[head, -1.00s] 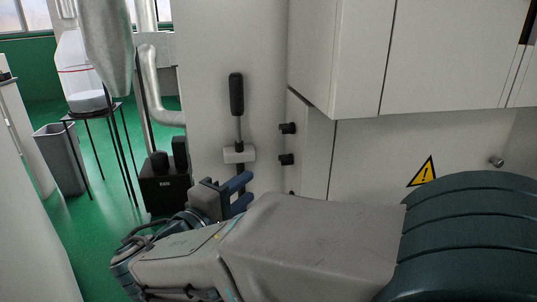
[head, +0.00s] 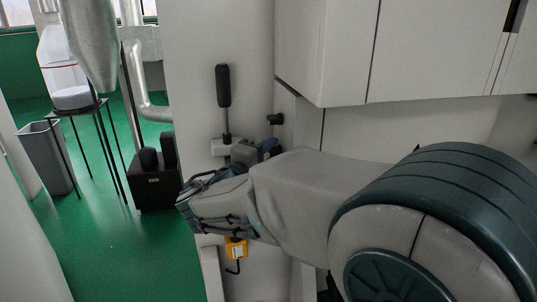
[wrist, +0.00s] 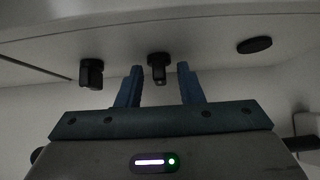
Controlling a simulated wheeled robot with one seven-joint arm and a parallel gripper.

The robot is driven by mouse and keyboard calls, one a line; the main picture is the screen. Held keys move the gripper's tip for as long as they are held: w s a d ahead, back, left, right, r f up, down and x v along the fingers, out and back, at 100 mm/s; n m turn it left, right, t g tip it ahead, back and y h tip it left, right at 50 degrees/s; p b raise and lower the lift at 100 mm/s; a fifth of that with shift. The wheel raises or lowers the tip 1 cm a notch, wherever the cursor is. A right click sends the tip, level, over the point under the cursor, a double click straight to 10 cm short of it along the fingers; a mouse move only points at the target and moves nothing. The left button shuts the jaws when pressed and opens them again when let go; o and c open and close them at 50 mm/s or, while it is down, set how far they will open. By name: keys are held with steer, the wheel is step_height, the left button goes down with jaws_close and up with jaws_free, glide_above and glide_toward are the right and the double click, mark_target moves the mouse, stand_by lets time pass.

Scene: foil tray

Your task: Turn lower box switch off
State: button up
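In the head view one black knob switch (head: 275,119) shows on the narrow side face of the white wall box; the part of that face below it is hidden behind my arm. My gripper (head: 268,148) is close to that face, just below the visible knob. In the wrist view my gripper (wrist: 160,82) is open, with two blue fingers apart. A black knob (wrist: 158,62) appears between the fingertips, and I cannot tell whether they touch it. A second black knob (wrist: 91,73) is left of the fingers. Nothing is held.
A lever with a black handle (head: 223,86) stands on the wall panel left of my gripper. A flat black oval (wrist: 254,45) is right of the fingers. A yellow box (head: 236,249) is below my arm. A black box (head: 155,190), stool and bin stand at left on green floor.

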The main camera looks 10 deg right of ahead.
jaws_close()
steer(key=shift+r+p, duration=0.1)
steer(key=shift+p, duration=0.2)
steer(key=n+g+y+p, duration=0.1)
steer(key=g+p, duration=0.3)
steer(key=p, duration=0.5)
steer(key=n+g+y+p, duration=0.1)
steer(key=n+g+p, duration=0.2)
steer(key=p, duration=0.7)
steer(key=w+r+n+g+y+p, duration=0.1)
steer(key=n+g+p, duration=0.3)
steer(key=p, duration=0.5)
steer(key=shift+g+y, duration=0.3)
steer(key=shift+p, duration=0.3)
steer(key=shift+f, duration=0.1)
